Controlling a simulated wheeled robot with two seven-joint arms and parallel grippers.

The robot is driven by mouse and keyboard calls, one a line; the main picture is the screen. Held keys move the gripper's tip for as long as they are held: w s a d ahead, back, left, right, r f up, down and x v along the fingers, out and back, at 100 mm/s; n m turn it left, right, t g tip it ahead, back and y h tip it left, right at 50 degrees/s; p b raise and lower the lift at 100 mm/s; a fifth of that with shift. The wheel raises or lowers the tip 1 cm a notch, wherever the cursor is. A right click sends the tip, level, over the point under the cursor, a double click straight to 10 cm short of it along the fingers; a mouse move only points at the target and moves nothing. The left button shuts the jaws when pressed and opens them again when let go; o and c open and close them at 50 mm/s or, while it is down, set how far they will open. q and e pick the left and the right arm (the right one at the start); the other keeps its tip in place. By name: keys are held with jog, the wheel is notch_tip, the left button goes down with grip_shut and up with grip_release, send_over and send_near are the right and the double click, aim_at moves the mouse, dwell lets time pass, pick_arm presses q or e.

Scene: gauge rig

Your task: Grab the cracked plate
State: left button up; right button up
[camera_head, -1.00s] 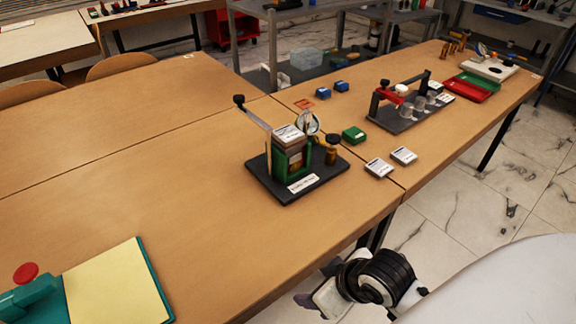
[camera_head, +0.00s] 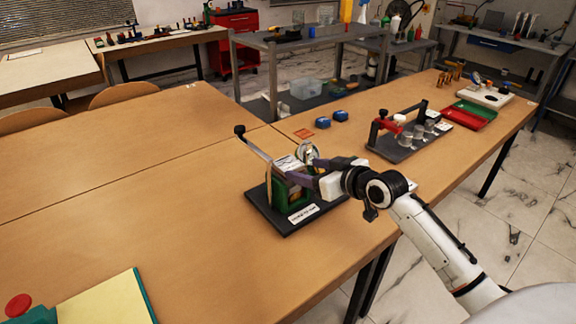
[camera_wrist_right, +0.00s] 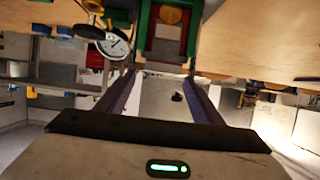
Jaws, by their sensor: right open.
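The gauge rig has a dark base (camera_head: 282,222), a green frame (camera_head: 289,194), a long lever (camera_head: 259,150) and a round dial (camera_head: 307,152). A block with a white label (camera_head: 287,163) sits at the top of the frame. I cannot make out which piece is the cracked plate; no crack shows clearly. My right gripper (camera_head: 296,175) is open at the right side of the frame. In the right wrist view its two purple fingers (camera_wrist_right: 161,88) point toward the green frame (camera_wrist_right: 191,35), with the dial (camera_wrist_right: 115,45) at left. Contact is unclear. My left gripper is not in view.
A second rig with a red clamp and metal cylinders (camera_head: 408,138) stands farther right. Red and green trays (camera_head: 470,114) lie beyond it. A yellow pad (camera_head: 105,302) lies at front left. The left tabletop is clear.

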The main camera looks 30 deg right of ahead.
aim_at(288, 163)
jog(key=x, duration=0.5)
jog(key=shift+w+a+r, duration=0.1)
jog(key=shift+a+r, duration=0.2)
jog(key=shift+r, duration=0.15)
jog(key=shift+w+f, duration=0.25)
jog(key=shift+w, duration=0.15)
jog(key=c, duration=0.9)
